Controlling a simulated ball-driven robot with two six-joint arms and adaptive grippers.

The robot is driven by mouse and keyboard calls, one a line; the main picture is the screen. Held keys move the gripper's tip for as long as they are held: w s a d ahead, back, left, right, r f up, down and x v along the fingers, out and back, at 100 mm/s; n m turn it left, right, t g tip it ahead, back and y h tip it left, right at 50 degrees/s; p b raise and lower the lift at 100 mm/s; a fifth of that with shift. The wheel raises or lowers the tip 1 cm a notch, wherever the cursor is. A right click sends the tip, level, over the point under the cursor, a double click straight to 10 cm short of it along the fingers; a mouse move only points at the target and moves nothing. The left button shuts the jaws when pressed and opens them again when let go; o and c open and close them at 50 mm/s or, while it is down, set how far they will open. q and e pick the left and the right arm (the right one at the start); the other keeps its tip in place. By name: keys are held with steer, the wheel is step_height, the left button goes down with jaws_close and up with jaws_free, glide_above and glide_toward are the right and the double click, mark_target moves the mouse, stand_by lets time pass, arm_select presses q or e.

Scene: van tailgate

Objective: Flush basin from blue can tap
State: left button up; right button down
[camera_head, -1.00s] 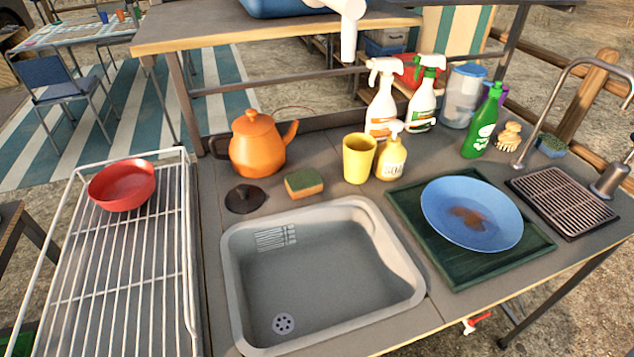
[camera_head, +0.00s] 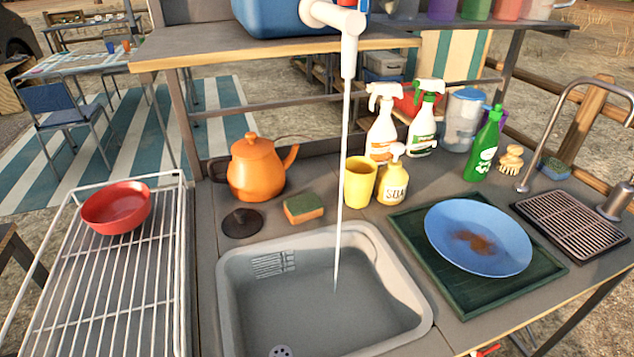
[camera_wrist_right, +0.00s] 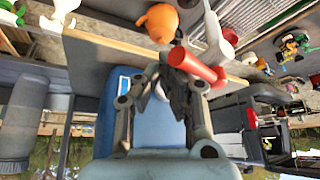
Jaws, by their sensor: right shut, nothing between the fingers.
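The blue can (camera_head: 268,18) stands on the raised wooden shelf, cut off by the top edge of the head view. Its white tap (camera_head: 349,45) points down, and a thin stream of water (camera_head: 341,170) falls from it into the grey basin (camera_head: 225,290). In the right wrist view my right gripper (camera_wrist_right: 172,92) is shut and empty, in front of the blue can (camera_wrist_right: 165,125). A red handle-like part (camera_wrist_right: 195,66) is close by its fingertips, beside the white tap (camera_wrist_right: 217,35); contact cannot be told. My left gripper is in neither view.
A red bowl (camera_head: 117,208) sits on the wire rack at left. An orange teapot (camera_head: 256,170), sponge (camera_head: 303,209), yellow cup (camera_head: 359,182) and several bottles stand behind the basin. A stained blue plate (camera_head: 480,225) lies on a green tray (camera_head: 455,296) at right.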

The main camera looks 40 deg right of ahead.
steer(key=shift+s+a+f+b, duration=0.1)
steer(key=shift+s+a+b, duration=0.25)
steer(key=shift+s, duration=0.25)
steer(key=shift+s+a+r+b, duration=0.1)
steer(key=shift+s+a+b, duration=0.1)
steer(key=shift+s+b, duration=0.35)
steer(key=shift+s+a+f+b, duration=0.1)
steer(key=shift+s+a+b, duration=0.25)
steer(key=shift+s, duration=0.3)
steer(key=r+p, duration=0.5)
steer(key=shift+w+d, duration=0.1)
steer(key=shift+w, duration=0.15)
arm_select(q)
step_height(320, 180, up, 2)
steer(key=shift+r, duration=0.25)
arm_select(e)
steer(key=shift+f, duration=0.1)
